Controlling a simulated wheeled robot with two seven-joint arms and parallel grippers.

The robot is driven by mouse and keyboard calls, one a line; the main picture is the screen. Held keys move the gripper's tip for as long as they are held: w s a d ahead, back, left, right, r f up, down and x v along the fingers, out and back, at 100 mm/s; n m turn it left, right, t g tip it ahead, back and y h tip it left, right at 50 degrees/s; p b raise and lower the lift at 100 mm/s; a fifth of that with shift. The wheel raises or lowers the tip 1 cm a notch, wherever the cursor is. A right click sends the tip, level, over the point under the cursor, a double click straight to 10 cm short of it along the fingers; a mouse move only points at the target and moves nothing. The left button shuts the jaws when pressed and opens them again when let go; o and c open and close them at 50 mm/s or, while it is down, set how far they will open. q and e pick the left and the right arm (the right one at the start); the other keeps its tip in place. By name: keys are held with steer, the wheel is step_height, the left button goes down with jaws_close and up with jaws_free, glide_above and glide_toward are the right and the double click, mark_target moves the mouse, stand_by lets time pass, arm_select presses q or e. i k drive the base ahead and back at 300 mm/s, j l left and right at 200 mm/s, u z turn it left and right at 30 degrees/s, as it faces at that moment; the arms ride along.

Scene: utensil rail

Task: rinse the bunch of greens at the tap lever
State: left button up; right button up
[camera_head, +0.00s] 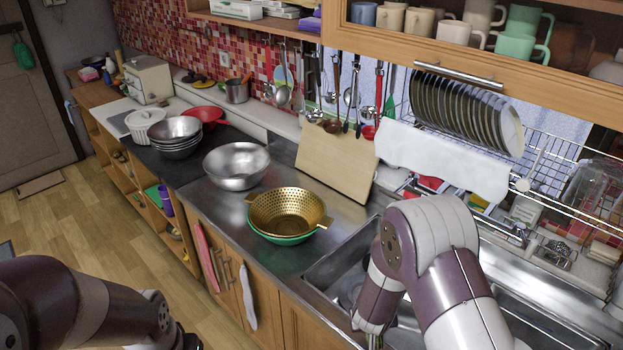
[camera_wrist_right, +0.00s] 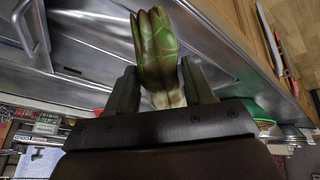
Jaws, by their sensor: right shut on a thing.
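The bunch of greens (camera_wrist_right: 155,45) shows in the right wrist view, green with a paler lower end. My right gripper (camera_wrist_right: 161,88) is shut on it near the pale end, one finger on each side. The bunch is over the steel sink area. In the head view my right arm hides the bunch and most of that gripper. I cannot make out the tap lever in either view. A curved metal piece (camera_wrist_right: 30,28) stands at the left of the right wrist view; I cannot tell if it belongs to the tap. My left gripper (camera_head: 188,342) barely shows at the bottom edge.
A gold colander (camera_head: 288,208) sits in a green bowl (camera_head: 262,237) left of the sink (camera_head: 340,262). A steel bowl (camera_head: 236,165) and a cutting board (camera_head: 335,165) are behind. A dish rack with plates (camera_head: 465,108) and a white towel (camera_head: 440,160) hang above the sink's back.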

mark_target(395, 195)
steer(key=i+j+z, duration=0.1)
steer(key=z, duration=0.25)
steer(key=i+j+z, duration=0.15)
steer(key=i+z, duration=0.15)
steer(key=i+j+z, duration=0.15)
steer(key=z, duration=0.8)
